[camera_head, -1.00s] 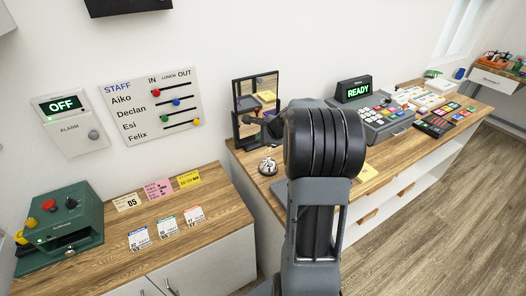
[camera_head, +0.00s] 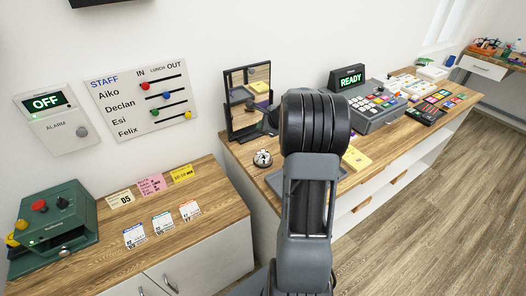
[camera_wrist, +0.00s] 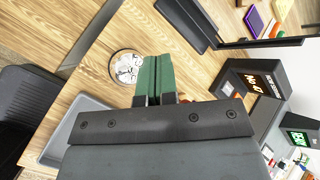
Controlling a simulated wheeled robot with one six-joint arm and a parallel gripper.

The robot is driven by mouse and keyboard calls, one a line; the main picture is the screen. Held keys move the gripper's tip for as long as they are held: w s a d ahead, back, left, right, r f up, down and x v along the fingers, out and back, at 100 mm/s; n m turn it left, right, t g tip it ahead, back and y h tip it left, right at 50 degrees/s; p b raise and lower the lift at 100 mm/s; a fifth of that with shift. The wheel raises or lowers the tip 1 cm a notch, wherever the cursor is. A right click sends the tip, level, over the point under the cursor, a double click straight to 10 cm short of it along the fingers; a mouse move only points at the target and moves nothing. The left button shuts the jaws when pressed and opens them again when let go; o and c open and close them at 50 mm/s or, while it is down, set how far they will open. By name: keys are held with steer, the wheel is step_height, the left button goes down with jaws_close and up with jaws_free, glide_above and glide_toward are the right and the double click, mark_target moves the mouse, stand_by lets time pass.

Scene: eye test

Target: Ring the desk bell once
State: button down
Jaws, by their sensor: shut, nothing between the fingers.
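The desk bell (camera_head: 263,158) is a small silver dome on a dark base, upright on the wooden counter (camera_head: 236,148), left of my arm in the head view. In the wrist view the bell (camera_wrist: 125,66) shows just left of my fingertips, its right edge partly behind them. My gripper (camera_wrist: 154,60) has green fingers pressed together with nothing between them. The fingers look close to the bell, but I cannot tell their height above the counter. I see no clear contact with the bell. In the head view my arm hides the fingers.
A framed mirror (camera_head: 229,122) stands behind the bell. A cash register (camera_head: 376,106) with a READY display (camera_head: 350,79) stands to the right. A grey tray (camera_wrist: 57,146) lies near the bell. A lower cabinet at left holds a green box (camera_head: 50,222) and several cards.

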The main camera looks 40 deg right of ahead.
mark_target(263, 151)
steer(key=shift+f+b, duration=3.3)
steer(key=shift+f, duration=0.85)
steer(key=shift+f+b, duration=0.35)
steer(key=shift+b, duration=0.1)
steer(key=shift+f+b, duration=0.45)
steer(key=shift+f, duration=0.05)
steer(key=shift+r, duration=0.25)
steer(key=shift+r+p, duration=0.7)
steer(key=shift+p, duration=0.05)
step_height(263, 151, up, 5)
steer(key=p, duration=0.4)
